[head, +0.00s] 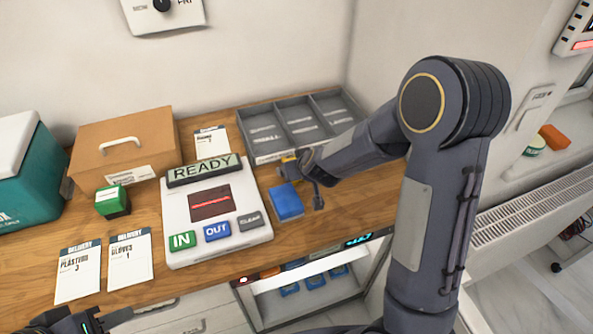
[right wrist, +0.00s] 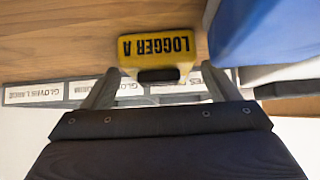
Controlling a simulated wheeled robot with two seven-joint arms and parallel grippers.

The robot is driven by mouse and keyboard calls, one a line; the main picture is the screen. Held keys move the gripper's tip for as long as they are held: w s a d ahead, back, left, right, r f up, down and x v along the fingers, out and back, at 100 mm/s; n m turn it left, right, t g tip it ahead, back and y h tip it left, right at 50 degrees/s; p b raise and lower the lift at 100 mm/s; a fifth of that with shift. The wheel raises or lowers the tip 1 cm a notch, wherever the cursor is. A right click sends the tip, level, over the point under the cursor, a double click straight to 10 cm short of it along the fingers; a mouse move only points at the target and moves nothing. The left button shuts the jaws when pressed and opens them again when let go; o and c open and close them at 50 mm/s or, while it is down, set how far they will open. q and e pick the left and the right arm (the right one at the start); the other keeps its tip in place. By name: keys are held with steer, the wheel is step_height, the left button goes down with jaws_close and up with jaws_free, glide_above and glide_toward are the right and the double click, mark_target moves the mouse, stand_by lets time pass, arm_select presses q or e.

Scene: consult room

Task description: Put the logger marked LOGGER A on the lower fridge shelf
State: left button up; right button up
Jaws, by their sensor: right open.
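The yellow logger (right wrist: 157,45) reads LOGGER A, upside down in the right wrist view. In the head view only a little of the logger (head: 287,168) shows, on the wooden counter in front of the grey tray. My right gripper (right wrist: 160,75) is open, with one finger on each side of the logger's near end; I cannot tell whether they touch it. It shows small in the head view, partly hidden by its own arm. The fridge (head: 258,303) is under the counter, with blue packs on a shelf inside. My left gripper (head: 80,322) is cut off at the bottom left; its jaw state is unclear.
A blue box (head: 286,201) stands close beside the right gripper. A white READY panel (head: 215,205) with IN, OUT and CLEAR buttons is left of it. A grey divided tray (head: 268,124) is behind. A cardboard box (head: 125,146), a green box (head: 112,201) and delivery cards (head: 130,258) lie left.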

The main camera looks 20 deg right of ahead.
steer(key=shift+w, duration=0.1)
steer(key=c, duration=1.2)
steer(key=shift+c, duration=0.2)
